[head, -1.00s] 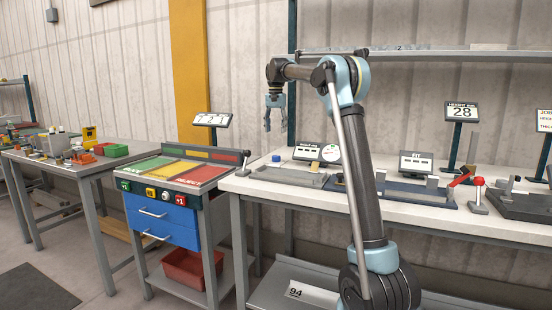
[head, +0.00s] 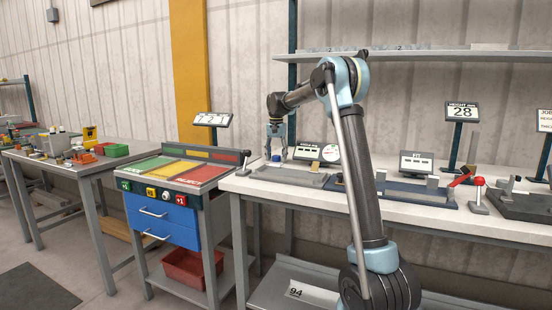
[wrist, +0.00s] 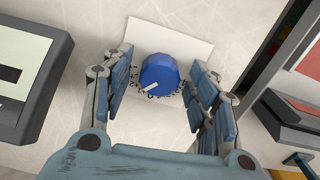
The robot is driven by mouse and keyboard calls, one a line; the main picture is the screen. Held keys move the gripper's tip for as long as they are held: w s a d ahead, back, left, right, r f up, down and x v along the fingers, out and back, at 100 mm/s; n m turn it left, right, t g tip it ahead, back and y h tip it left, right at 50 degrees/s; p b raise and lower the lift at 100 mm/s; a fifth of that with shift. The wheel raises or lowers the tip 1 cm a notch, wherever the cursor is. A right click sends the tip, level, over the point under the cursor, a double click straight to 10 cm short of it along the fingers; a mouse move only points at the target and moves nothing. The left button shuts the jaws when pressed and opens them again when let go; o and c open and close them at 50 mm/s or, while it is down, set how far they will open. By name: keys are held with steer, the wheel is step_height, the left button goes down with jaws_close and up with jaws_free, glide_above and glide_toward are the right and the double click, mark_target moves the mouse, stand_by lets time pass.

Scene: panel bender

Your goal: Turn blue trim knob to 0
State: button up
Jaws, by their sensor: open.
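The blue trim knob (wrist: 160,76) stands on a white plate (wrist: 190,36) with dark dial marks along its near side. A white pointer line on the knob points toward the lower left in the wrist view; the numbers are too small to read surely. My gripper (wrist: 162,88) is open, with one finger on each side of the knob and a gap on both sides. In the head view my gripper (head: 276,152) points down at the left end of the white bench, and the knob (head: 276,158) shows low between its fingers.
A small display (head: 307,151) stands right of the knob, and its dark frame (wrist: 40,75) is close on the left in the wrist view. The red-yellow-green sorting table (head: 185,168) is to the left. Grey fixtures (head: 288,175) lie in front on the bench.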

steer(key=shift+c, duration=0.3)
steer(key=c, duration=1)
steer(key=n, duration=0.3)
steer(key=shift+n, duration=0.4)
steer(key=shift+d+n, duration=0.1)
steer(key=shift+n, duration=1.9)
steer(key=o, duration=1.1)
steer(key=shift+c, duration=0.2)
